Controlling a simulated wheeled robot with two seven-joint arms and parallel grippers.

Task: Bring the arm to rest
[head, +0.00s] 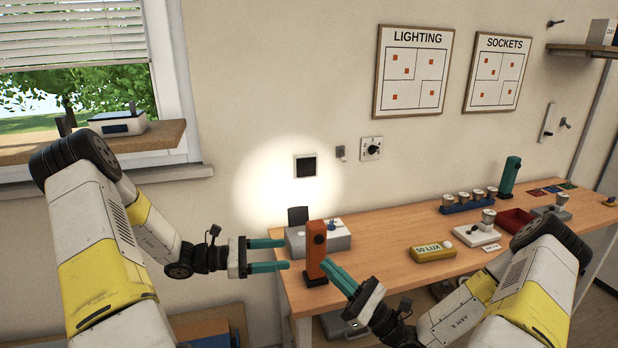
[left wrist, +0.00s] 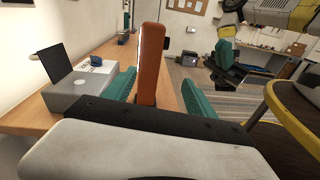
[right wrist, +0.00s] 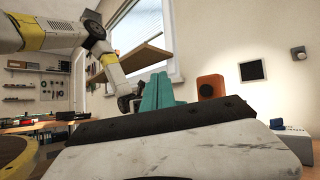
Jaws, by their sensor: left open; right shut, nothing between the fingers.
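My left gripper (head: 268,255) is open at the left end of the wooden table, its teal fingers pointing right. An orange upright device (head: 316,252) stands on a dark base near the table's left corner, just beyond the left fingertips. In the left wrist view the orange device (left wrist: 150,65) shows between the two fingers (left wrist: 160,92), a little ahead. My right gripper (head: 340,280) is shut and empty, its teal fingers pointing up-left close to the orange device's right side. In the right wrist view its fingers (right wrist: 158,92) are together, with the orange device (right wrist: 211,88) to their right.
A grey box with a dark flap (head: 335,238) stands behind the orange device. A yellow meter (head: 433,253), a white block (head: 478,235), a red tray (head: 515,221) and a teal upright device (head: 509,177) stand farther right.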

